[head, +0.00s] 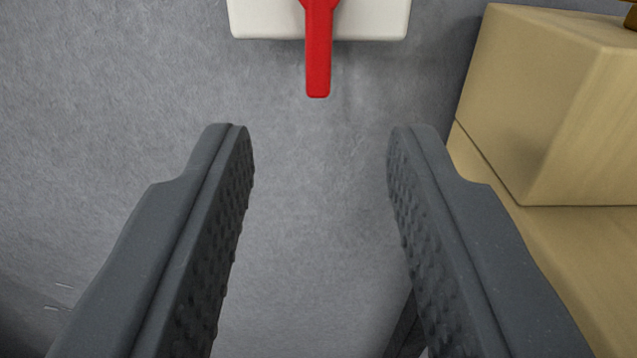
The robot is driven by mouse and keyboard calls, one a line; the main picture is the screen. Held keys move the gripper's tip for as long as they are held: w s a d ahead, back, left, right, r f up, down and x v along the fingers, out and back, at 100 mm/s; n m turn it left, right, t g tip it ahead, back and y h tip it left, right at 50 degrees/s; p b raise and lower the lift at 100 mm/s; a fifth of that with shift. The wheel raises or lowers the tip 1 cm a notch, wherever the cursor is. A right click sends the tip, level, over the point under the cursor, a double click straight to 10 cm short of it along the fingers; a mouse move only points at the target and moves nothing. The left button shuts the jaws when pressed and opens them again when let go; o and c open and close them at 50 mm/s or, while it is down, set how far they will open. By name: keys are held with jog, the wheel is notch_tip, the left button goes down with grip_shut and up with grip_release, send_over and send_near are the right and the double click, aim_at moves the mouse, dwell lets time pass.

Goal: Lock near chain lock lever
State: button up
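A red lever (318,55) points straight down from a white base plate (265,20) at the top middle of the head view. The upper part of the lever and of the plate is cut off by the top edge. I see no chain. My gripper (320,140) is open and empty, with its two dark grey fingers wide apart. In the picture the fingertips lie below the lever's lower end, one to each side of its line. The fingers do not appear to touch the lever.
A light wooden block (545,100) stands at the right on a wooden surface (570,255), close beside my right finger. A brown piece (631,18) shows at the top right corner. The grey surface (120,100) to the left is clear.

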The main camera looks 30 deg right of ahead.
jog(key=b+v, duration=0.4)
jog(key=b, duration=0.2)
jog(key=shift+s+f, duration=0.1)
jog(key=shift+f, duration=0.05)
jog(key=shift+a, duration=0.1)
dwell(0.4)
jog(key=w+a+r+n+y, duration=0.3)
jog(key=a+r+y, duration=0.1)
jog(key=a+r, duration=1.3)
jog(key=s+a+r+n+y, duration=0.1)
jog(key=s+a+r+y, duration=0.1)
jog(key=s+a+r, duration=0.4)
jog(key=s+a+r+n+y, duration=0.1)
jog(key=s+a+r+y, duration=0.2)
jog(key=r, duration=0.5)
notch_tip(320, 180, up, 15)
jog(key=h+p, duration=0.1)
jog(key=p, duration=1.4)
jog(key=shift+a+g, duration=0.35)
jog(key=shift+g, duration=0.05)
